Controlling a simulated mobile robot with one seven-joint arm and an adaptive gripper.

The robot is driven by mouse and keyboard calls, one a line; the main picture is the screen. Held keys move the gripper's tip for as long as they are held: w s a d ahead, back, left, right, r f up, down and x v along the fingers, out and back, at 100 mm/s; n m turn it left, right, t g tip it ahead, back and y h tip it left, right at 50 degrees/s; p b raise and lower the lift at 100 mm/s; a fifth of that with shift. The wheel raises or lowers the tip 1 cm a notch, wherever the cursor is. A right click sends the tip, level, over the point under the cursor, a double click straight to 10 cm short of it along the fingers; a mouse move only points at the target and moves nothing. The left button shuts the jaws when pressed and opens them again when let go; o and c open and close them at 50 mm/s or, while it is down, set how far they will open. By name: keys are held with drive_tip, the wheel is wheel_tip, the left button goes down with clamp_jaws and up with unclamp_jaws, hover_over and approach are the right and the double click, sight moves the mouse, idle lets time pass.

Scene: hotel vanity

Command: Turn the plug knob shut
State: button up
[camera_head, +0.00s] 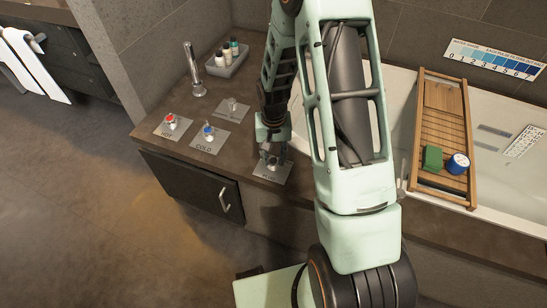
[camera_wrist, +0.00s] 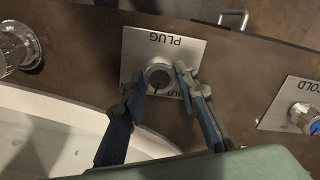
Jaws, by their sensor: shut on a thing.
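The plug knob (camera_wrist: 158,76) is a round grey knob on a metal plate (camera_wrist: 185,50) marked PLUG, which reads upside down in the wrist view. Part of a second label, "HUT", shows at the plate's lower edge, partly covered by a finger. My gripper (camera_wrist: 157,78) reaches down over the knob with one finger on each side, closed on it. A dark mark shows on the knob's lower part; its exact setting is hard to tell. In the head view, my gripper (camera_head: 271,155) is over the PLUG plate (camera_head: 283,175) at the counter's front edge and mostly hides the knob.
Left of it on the counter are the red HOT knob (camera_head: 171,121), the blue COLD knob (camera_head: 208,132) and another plate (camera_head: 234,109). A spout (camera_head: 195,78) and a tray of bottles (camera_head: 233,70) stand behind. The tub at right carries a wooden caddy (camera_head: 440,125).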

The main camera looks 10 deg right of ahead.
sight(273, 160)
drive_tip(key=n, duration=0.4)
drive_tip(key=shift+n, duration=0.3)
drive_tip(key=shift+n+p, duration=0.55)
drive_tip(key=shift+n, duration=2.05)
drive_tip(key=o, duration=1.1)
drive_tip(key=shift+o, duration=0.2)
wheel_tip(273, 160, up, 12)
